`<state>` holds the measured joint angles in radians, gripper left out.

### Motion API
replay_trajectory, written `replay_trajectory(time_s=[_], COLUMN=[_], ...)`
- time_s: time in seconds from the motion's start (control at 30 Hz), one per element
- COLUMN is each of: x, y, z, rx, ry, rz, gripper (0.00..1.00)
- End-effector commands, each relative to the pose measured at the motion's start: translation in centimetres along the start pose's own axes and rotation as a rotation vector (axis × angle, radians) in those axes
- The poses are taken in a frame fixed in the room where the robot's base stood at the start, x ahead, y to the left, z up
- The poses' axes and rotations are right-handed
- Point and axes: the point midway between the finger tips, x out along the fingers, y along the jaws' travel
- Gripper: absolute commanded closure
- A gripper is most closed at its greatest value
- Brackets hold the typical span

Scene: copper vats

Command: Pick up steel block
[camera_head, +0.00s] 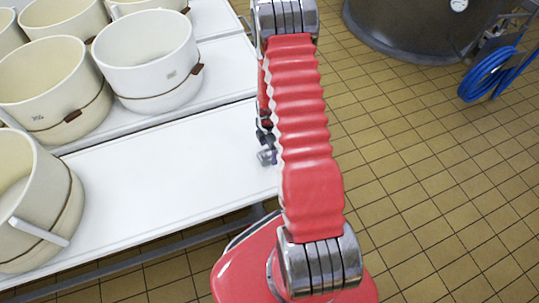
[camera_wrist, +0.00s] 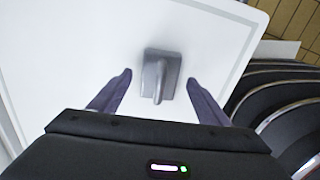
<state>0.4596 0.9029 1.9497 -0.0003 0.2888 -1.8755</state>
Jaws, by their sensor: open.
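The steel block (camera_wrist: 168,58) is a small grey block with a rounded upright part on top. It stands on the white tabletop (camera_wrist: 70,45) in the wrist view. My gripper (camera_wrist: 160,78) is open, with one dark finger on each side of the block and a gap to each. The fingers appear apart from the block; how high they are above the table I cannot tell. In the head view my red arm covers most of the gripper area. A small silvery piece (camera_head: 266,157) shows beside the arm at the table's right edge; I cannot tell whether it is the block.
Several cream pots (camera_head: 150,60) with brown straps stand on the tables at the left. The white table (camera_head: 165,180) is bare between them and my arm. A large dark vat (camera_head: 410,25) and a blue hose (camera_head: 488,75) are at the upper right, on the tiled floor.

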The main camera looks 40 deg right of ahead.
Motion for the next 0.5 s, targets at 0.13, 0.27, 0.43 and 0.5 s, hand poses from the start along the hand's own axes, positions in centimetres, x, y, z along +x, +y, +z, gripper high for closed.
replay_trajectory(time_s=[0.13, 0.27, 0.43, 0.5], x=[-0.01, -0.01, -0.01, -0.01], y=[-0.01, -0.01, -0.01, -0.01], z=[-0.01, -0.01, -0.01, 0.0], rx=[0.0, 0.0, 0.0, 0.0], ry=[0.0, 0.0, 0.0, 0.0], rz=[0.0, 0.0, 0.0, 0.0], gripper=[0.3, 0.37, 0.49, 0.54])
